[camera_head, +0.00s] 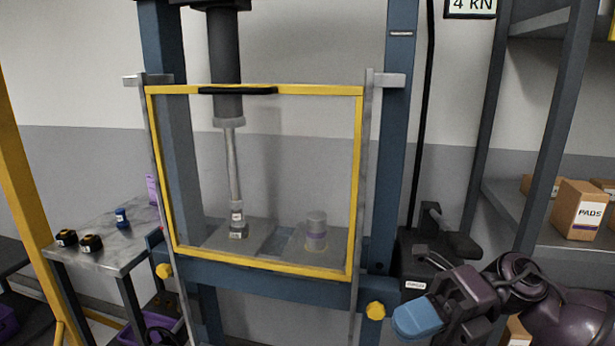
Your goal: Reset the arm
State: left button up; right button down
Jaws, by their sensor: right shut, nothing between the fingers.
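My right arm comes in from the lower right. My right gripper (418,318) is shut, with blue fingertips together and nothing held. It is in front of the press frame, to the right of the yellow knob (375,310) at the frame's lower right. My left gripper is not in view.
A blue press (400,150) stands ahead with a yellow-edged clear guard (354,180) across its front. Behind the guard are a ram (228,70) and a small cylinder (316,228). A metal side table (110,255) is at left. Shelves with cardboard boxes (578,210) are at right.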

jog(key=w+d+f+m+t+h, duration=0.2)
jog(key=d+f+m+t+h, duration=0.25)
jog(key=f+m+t, duration=0.9)
jog(key=w+d+f+m+t+h, duration=0.2)
jog(key=d+f+m+t+h, duration=0.3)
jog(key=m+t, duration=0.9)
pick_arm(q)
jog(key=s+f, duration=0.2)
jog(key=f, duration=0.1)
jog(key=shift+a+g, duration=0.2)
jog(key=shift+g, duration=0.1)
pick_arm(e)
jog(key=s+d+f+m+g+h, duration=0.2)
jog(key=s+f+m+g, duration=0.4)
jog(key=f, duration=0.4)
jog(key=s+d+f+m+g+h, duration=0.3)
jog(key=s+f+m+g+h, duration=0.2)
jog(key=s+f, duration=0.4)
notch_tip(320, 180, down, 2)
jog(key=m+g, duration=0.1)
jog(key=m, duration=0.1)
jog(key=shift+d+m, duration=0.3)
jog(key=shift+m, duration=0.05)
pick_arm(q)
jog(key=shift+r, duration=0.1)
